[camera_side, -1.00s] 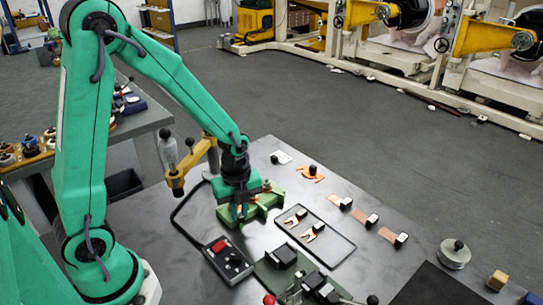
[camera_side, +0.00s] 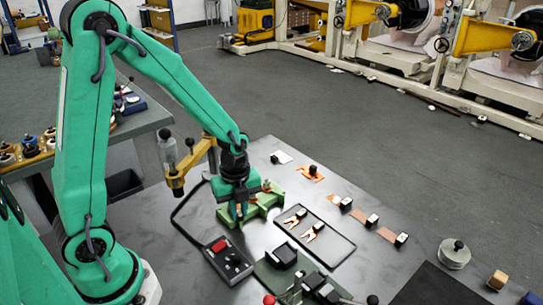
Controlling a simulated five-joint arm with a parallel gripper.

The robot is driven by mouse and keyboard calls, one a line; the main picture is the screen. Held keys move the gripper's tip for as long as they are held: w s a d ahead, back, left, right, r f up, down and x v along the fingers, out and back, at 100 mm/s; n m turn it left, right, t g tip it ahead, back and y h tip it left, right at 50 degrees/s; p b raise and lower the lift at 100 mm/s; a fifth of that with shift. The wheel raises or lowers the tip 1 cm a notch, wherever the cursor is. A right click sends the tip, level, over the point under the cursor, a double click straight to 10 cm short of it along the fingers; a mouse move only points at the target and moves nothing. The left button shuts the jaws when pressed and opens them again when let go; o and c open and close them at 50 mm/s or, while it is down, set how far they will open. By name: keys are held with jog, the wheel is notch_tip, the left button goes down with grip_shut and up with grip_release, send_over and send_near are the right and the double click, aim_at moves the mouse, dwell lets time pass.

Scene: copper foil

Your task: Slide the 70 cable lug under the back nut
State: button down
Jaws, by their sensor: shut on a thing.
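My gripper (camera_side: 238,211) points down at the left part of a green block (camera_side: 268,206) on the dark table. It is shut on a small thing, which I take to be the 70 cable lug. The fingers hide most of it, and no label can be read. A small upright piece, perhaps the back nut (camera_side: 267,187), stands at the block's far side. I cannot tell whether the lug touches it or lies under it. Any other nut is hidden by my gripper.
A black tray (camera_side: 335,262) with two forked copper lugs (camera_side: 312,233) lies to the right. Copper strips with black knobs (camera_side: 372,220) lie beyond it. A control box with a red button (camera_side: 219,245) stands in front. A yellow bracket (camera_side: 190,165) stands close behind my gripper.

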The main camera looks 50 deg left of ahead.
jog(key=shift+w+a, duration=0.2)
jog(key=shift+a, duration=0.35)
dwell(0.9)
jog(key=shift+f, duration=0.15)
dwell(0.7)
jog(key=c, duration=1.7)
grip_release()
jog(key=shift+r, duration=0.8)
jog(key=shift+r, duration=0.35)
jog(key=shift+r, duration=0.4)
jog(key=o, duration=0.5)
